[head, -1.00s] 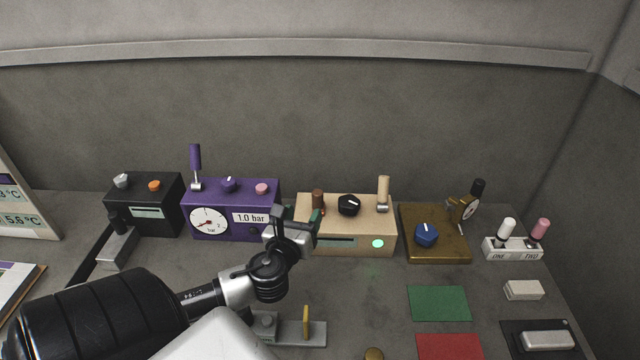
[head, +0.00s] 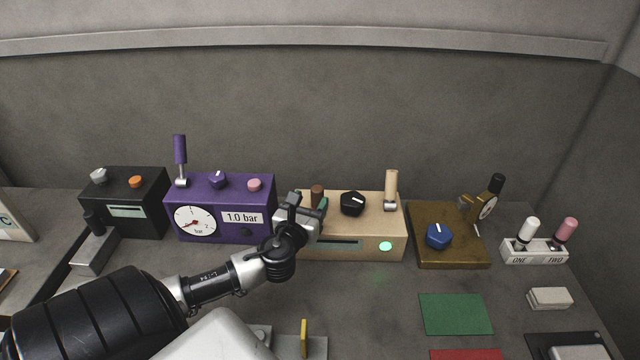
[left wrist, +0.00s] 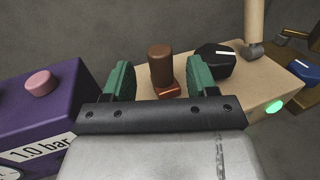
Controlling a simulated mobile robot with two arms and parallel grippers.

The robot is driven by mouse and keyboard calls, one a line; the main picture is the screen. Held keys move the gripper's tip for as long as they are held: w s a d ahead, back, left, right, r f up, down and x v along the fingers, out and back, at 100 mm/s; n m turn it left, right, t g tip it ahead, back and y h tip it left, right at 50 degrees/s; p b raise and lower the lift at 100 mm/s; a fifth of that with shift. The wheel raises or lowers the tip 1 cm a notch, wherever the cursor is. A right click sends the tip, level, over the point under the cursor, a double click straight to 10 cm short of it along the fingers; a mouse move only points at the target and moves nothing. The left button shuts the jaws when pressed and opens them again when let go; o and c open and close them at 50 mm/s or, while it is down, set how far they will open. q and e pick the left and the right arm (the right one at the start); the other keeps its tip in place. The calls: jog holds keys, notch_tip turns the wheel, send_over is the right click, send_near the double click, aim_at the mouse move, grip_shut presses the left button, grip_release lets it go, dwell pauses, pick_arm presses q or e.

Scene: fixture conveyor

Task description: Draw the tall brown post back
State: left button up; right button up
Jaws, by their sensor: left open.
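The brown post (head: 317,193) is a short upright cylinder on top of the tan box (head: 352,246), near its left end. In the left wrist view the post (left wrist: 161,62) rises from a reddish-brown foot (left wrist: 167,90). My left gripper (head: 308,204) is open at the front left of the tan box. In the left wrist view its two green fingers (left wrist: 160,78) are apart, one on each side of the post in the picture, with gaps on both sides. Whether the tips reach as deep as the post is hard to tell. My right gripper is not in view.
A black knob (head: 352,204) and a tan lever (head: 391,187) stand right of the post on the same box. The purple gauge box (head: 220,209) is close on the left. A brass box with a blue knob (head: 438,236) is on the right.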

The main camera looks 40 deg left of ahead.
aim_at(319, 186)
pick_arm(q)
jog(key=x, duration=0.7)
jog(key=shift+f+p, duration=0.1)
jog(key=shift+p, duration=0.25)
grip_shut()
